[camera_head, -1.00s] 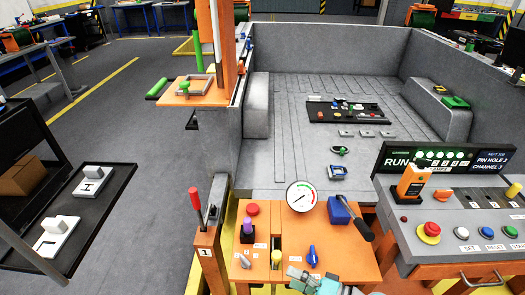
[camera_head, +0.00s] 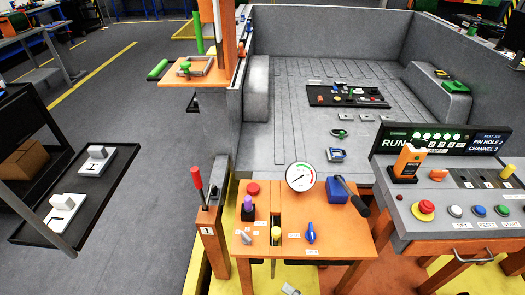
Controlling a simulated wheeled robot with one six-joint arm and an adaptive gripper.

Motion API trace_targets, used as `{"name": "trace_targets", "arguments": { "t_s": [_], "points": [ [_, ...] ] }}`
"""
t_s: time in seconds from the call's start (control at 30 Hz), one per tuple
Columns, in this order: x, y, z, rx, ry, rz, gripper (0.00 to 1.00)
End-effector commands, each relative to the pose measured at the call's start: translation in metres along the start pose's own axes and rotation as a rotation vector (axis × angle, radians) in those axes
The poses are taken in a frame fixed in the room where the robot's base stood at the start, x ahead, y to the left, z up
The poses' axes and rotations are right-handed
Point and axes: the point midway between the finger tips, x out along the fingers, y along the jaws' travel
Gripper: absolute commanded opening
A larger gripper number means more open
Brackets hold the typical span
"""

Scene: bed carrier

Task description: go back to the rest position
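Only a small grey piece, which looks like the tip of my gripper (camera_head: 290,290), shows at the bottom edge in the head view. It is below the orange table (camera_head: 345,243), apart from the things on it. The rest of my gripper is out of the picture, so its opening is hidden. I see nothing held in the part that shows.
The orange table carries a gauge (camera_head: 300,176), a blue knob (camera_head: 310,233) and a blue box with a lever (camera_head: 338,191). A red-handled lever (camera_head: 198,180) stands left. The control console (camera_head: 467,205) is right.

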Motion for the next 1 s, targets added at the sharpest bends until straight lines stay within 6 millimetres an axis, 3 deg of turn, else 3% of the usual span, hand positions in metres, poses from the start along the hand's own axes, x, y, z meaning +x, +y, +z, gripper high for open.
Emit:
{"name": "trace_targets", "arguments": {
  "t_s": [0.03, 0.23, 0.47, 0.67, 0.8, 1.0],
  "points": [
    [-0.009, 0.011, 0.014, -0.008, 0.028, 0.047, 0.98],
    [-0.054, 0.043, 0.049, -0.101, 0.17, 0.239, 0.98],
    [-0.122, 0.052, 0.077, -0.274, 0.313, 0.42, 0.98],
    [-0.187, 0.031, 0.092, -0.472, 0.416, 0.531, 0.98],
    [-0.229, 0.002, 0.099, -0.632, 0.476, 0.577, 0.98],
    [-0.276, -0.051, 0.105, -0.857, 0.538, 0.59, 0.98]
  ]
}}
